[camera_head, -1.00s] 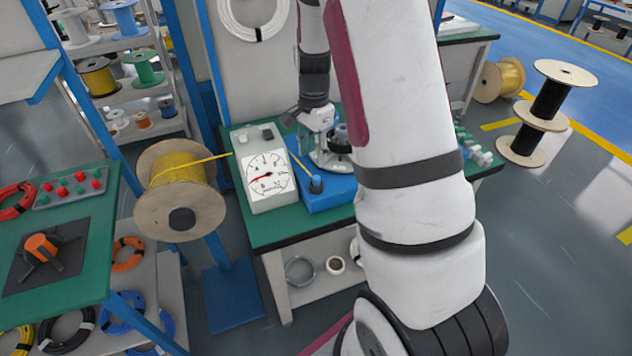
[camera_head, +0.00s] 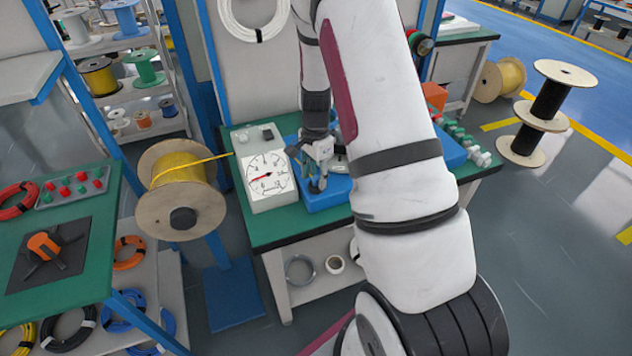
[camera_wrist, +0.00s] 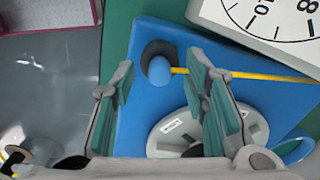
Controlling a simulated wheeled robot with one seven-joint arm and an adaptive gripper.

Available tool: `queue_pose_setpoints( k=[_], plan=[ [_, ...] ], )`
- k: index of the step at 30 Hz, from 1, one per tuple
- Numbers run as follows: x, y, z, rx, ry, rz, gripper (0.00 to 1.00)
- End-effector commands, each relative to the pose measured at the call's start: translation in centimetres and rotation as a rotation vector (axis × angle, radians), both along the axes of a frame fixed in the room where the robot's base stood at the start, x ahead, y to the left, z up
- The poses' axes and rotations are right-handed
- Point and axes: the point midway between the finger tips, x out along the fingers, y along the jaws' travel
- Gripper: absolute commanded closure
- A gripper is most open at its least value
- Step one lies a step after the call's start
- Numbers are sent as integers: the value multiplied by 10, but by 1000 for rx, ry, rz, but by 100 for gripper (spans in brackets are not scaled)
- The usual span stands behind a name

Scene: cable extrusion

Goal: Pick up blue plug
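The blue plug (camera_wrist: 158,70) is a small light-blue round piece beside a black ring on a blue base (camera_wrist: 150,32). A yellow cable runs from it to the right in the wrist view. My gripper (camera_wrist: 161,64) is open, with a teal-padded finger on each side of the plug in that picture. Nothing is held. I cannot tell whether the fingertips are level with the plug or above it. In the head view my gripper (camera_head: 317,186) points down over the blue base (camera_head: 332,196) and hides the plug.
A white gauge box (camera_head: 268,182) stands close to the left of the gripper on the green table (camera_head: 268,235). A grey disc (camera_wrist: 172,135) sits on the blue base under the right finger in the wrist view. A yellow cable spool (camera_head: 180,190) stands further left.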

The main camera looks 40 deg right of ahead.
Motion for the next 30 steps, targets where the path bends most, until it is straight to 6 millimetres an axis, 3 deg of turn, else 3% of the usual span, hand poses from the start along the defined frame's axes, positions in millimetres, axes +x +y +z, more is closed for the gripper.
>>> queue_pose_setpoints(
  k=[1, 5, 20, 28, 30],
  plan=[
    [0, 0, 0, 0, 0, 0, 68],
    [0, 0, 0, 0, 0, 0, 98],
    [0, 0, 5, 0, 0, 0, 98],
    [1, 0, 35, -2, -3, 1, 98],
    [-12, 4, 37, 1, 2, -1, 98]
  ],
)
